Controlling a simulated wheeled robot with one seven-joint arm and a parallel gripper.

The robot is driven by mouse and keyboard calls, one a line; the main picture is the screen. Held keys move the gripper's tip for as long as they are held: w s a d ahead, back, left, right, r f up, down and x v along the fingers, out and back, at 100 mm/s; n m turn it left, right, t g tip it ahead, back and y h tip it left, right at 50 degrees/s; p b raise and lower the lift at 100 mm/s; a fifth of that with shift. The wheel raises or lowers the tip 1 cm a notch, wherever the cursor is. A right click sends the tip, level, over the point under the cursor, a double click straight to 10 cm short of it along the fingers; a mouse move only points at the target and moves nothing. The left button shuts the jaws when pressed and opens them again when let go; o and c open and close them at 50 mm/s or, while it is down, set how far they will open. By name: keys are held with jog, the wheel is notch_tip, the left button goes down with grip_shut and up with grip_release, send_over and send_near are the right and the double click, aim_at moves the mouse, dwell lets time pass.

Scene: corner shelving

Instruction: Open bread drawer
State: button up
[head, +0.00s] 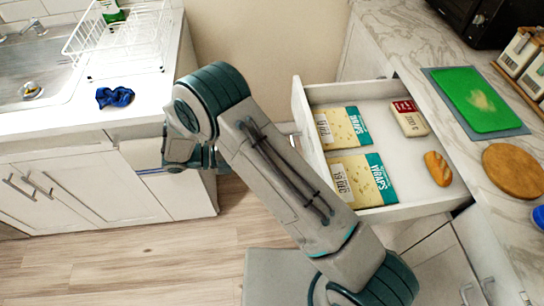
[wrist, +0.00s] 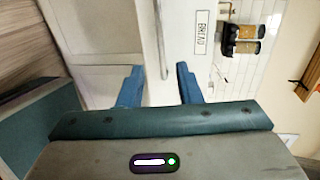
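A white drawer (head: 318,150) stands pulled out from the right-hand counter in the head view. It holds wrap packets (head: 342,128), a red and white packet (head: 409,118) and a small bread loaf (head: 437,168). In the wrist view a white front carries a label (wrist: 201,32) that seems to read BREAD and a long bar handle (wrist: 161,35). My gripper (wrist: 159,75) is open, its blue fingers apart, with the handle's end in line with the gap. I cannot tell whether they touch it. In the head view the fingers are mostly hidden by my wrist.
The right counter holds a green cutting board (head: 478,98), a round wooden board (head: 515,172) and canisters (head: 518,50). The left counter has a dish rack (head: 118,40), a blue cloth (head: 115,97) and a sink. Bare wood floor (head: 110,258) lies between the cabinets.

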jog(key=v, duration=0.2)
jog(key=shift+a, duration=0.3)
jog(key=shift+d+r, duration=0.1)
jog(key=s+d+r+m+g+y, duration=0.2)
jog(key=d+r+m+g+y, duration=0.45)
jog(key=d+r+m, duration=0.8)
jog(key=s+d+r+m+t+y, duration=0.3)
jog(key=s+d+m+y, duration=0.1)
jog(key=m, duration=0.8)
jog(key=s+d+r+m+t+y+p, duration=0.1)
jog(key=s+d+r+m+t+y, duration=0.2)
jog(key=m, duration=0.9)
jog(key=s+d+y, duration=0.2)
jog(key=s+d, duration=0.1)
jog(key=shift+d, duration=0.25)
jog(key=shift+r, duration=0.1)
